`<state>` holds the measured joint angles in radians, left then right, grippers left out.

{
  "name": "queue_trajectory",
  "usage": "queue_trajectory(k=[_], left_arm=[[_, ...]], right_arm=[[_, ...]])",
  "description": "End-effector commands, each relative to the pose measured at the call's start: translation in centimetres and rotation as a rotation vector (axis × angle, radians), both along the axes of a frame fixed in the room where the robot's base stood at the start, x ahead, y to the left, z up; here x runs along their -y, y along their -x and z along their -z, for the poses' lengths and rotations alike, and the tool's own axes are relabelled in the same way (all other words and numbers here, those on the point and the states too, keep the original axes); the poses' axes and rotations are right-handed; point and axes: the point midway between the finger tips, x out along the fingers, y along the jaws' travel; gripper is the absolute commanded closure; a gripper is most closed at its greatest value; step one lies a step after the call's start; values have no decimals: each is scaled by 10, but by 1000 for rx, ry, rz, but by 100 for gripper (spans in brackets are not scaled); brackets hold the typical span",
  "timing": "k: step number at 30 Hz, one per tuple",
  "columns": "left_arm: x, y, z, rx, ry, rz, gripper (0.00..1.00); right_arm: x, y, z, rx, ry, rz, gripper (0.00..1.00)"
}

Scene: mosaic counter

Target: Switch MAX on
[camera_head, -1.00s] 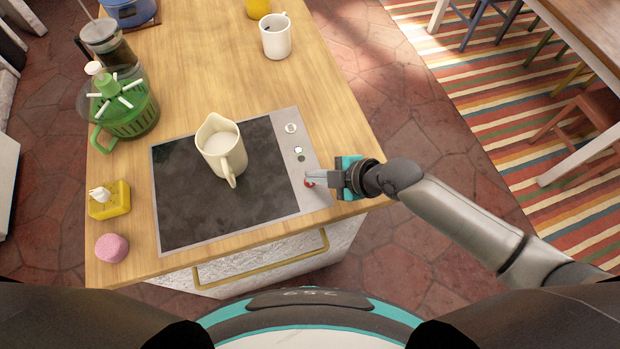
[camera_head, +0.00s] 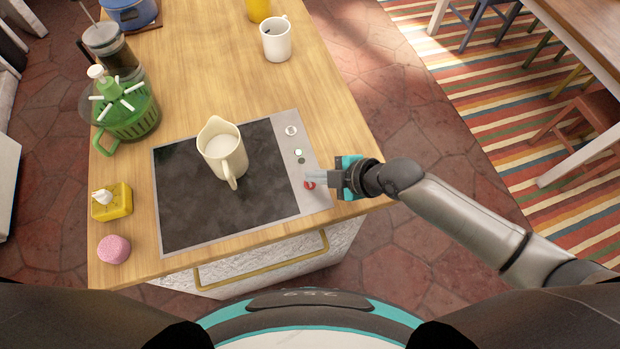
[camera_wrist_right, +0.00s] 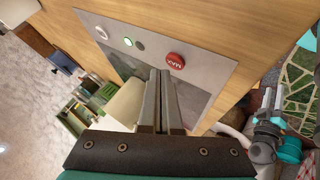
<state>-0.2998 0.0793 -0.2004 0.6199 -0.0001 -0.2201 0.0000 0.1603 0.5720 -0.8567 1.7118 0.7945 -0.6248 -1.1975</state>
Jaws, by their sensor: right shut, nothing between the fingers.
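The red MAX button (camera_wrist_right: 175,61) is on the grey control strip of the cooktop (camera_head: 220,190); its lettering shows in the right wrist view. In the head view the button (camera_head: 309,185) is at the strip's lower end, partly beside my fingers. My right gripper (camera_head: 309,176) is shut and empty, its fingertips over the strip close to the button. In the right wrist view the shut fingers (camera_wrist_right: 160,75) point just left of the button; I cannot tell if they touch it. My left gripper is not in view.
A cream jug (camera_head: 222,152) stands on the cooktop.

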Motion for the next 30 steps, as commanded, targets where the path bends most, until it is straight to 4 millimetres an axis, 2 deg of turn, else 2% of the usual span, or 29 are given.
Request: queue_trajectory(k=[8, 24, 30], left_arm=[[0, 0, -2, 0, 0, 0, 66], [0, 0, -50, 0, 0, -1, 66], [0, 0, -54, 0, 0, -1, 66]], right_arm=[[0, 0, -2, -1, 0, -1, 100], [0, 0, -55, -1, 1, 0, 100], [0, 0, -60, -1, 1, 0, 100]])
